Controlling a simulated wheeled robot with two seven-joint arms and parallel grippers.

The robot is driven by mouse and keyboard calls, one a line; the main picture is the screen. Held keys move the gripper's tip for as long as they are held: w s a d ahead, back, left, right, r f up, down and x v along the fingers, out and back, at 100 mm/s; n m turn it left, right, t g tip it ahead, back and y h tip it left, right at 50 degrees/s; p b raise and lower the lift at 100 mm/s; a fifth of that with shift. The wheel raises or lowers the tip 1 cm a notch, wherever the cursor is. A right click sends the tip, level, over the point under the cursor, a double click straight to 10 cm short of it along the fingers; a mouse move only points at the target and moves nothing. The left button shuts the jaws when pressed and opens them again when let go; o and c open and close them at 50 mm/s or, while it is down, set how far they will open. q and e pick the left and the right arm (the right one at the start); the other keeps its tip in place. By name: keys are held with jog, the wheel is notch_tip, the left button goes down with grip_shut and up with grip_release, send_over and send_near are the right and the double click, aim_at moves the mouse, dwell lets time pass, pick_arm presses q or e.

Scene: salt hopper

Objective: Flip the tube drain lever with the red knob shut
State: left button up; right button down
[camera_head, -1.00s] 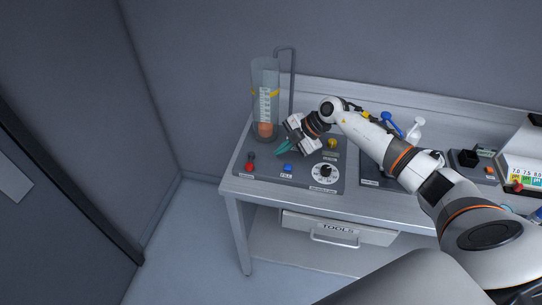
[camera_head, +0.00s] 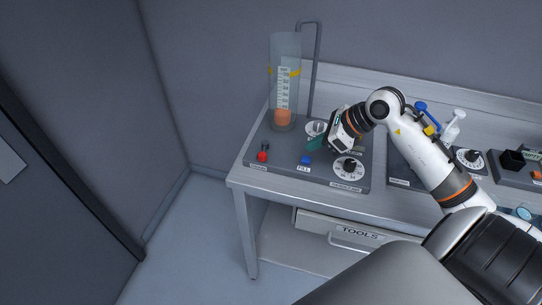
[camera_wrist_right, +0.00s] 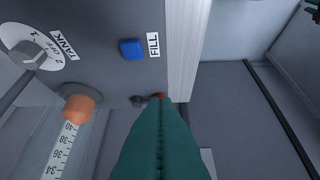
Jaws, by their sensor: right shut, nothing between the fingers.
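The drain lever with the red knob (camera_head: 262,156) stands at the front left of the dark control panel (camera_head: 283,172). Its exact tilt is too small to tell. The red knob (camera_wrist_right: 160,96) also shows in the right wrist view, just beyond the fingertips and partly covered by them. My right gripper (camera_head: 316,144) has teal fingers, shut and empty, above the panel behind the blue button, to the right of the lever and apart from it. The clear tube (camera_head: 284,75) with an orange float (camera_head: 283,117) stands behind the lever. My left gripper is not in view.
The blue FILL button (camera_head: 306,160) and a white dial (camera_head: 348,167) lie right of the lever. A tank selector dial (camera_wrist_right: 32,48) is beside the tube. A thin bent pipe (camera_head: 317,60) rises behind. The floor left of the bench is clear.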

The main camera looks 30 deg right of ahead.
aim_at(266, 159)
jog(key=p+x, duration=0.3)
jog(key=x, duration=0.6)
jog(key=shift+w+a+f, duration=0.1)
jog(key=shift+w+a, duration=0.15)
jog(key=shift+a, duration=0.05)
jog(key=w+a, duration=0.1)
jog(key=w+a+p, duration=0.1)
jog(key=w, duration=0.1)
jog(key=shift+f, duration=0.35)
jog(key=shift+w+a+f+b, duration=0.3)
jog(key=shift+a+b, duration=0.15)
jog(key=shift+b, duration=0.15)
jog(key=shift+r, duration=0.15)
jog(key=shift+s+a, duration=0.1)
jog(key=shift+a, duration=0.1)
